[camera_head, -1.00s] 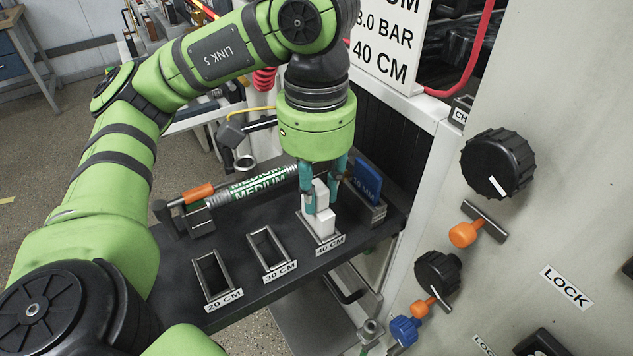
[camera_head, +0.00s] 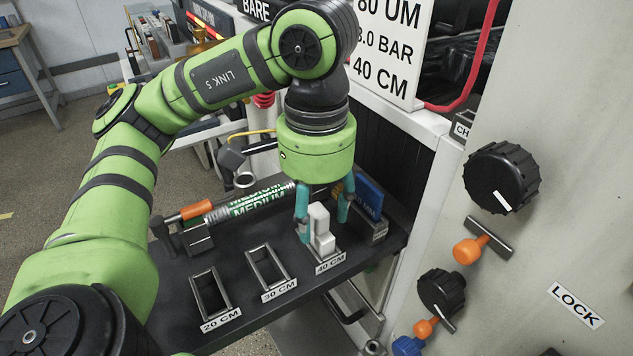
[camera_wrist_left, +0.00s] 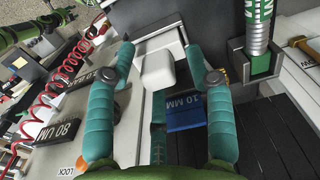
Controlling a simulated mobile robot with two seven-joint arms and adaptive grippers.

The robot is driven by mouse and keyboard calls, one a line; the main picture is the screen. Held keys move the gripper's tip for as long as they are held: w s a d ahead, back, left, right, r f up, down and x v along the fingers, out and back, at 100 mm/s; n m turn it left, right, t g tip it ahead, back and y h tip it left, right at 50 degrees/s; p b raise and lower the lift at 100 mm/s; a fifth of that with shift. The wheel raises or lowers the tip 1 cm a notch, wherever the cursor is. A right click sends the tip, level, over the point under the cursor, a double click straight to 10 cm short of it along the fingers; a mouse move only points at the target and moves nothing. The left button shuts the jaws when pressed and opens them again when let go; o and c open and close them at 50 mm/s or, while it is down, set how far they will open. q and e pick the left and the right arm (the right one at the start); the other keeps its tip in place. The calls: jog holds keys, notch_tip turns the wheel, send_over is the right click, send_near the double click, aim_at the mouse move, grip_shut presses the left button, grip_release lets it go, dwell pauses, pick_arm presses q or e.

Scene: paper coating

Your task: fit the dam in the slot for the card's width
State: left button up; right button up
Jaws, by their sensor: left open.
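The white dam (camera_head: 322,232) stands upright in the slot labelled 40 CM (camera_head: 331,262). My left gripper (camera_head: 323,226) is open, its teal fingers on either side of the dam's upper part with gaps visible. In the left wrist view the dam's white top (camera_wrist_left: 158,70) lies between the spread fingers (camera_wrist_left: 160,72), apart from both. The sign (camera_head: 385,45) on the machine reads 40 CM on its bottom line. The slots labelled 30 CM (camera_head: 279,290) and 20 CM (camera_head: 221,320) are empty. My right gripper is not in view.
A blue 10 MM block (camera_head: 368,194) stands in a holder just right of the dam. A roller marked MEDIUM (camera_head: 257,202) lies behind the slots. The machine panel with black knobs (camera_head: 501,178) and orange handles (camera_head: 468,250) rises at the right.

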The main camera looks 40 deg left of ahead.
pick_arm(q)
notch_tip(320, 180, up, 12)
dwell(0.6)
jog(key=shift+f, duration=0.15)
dwell(0.4)
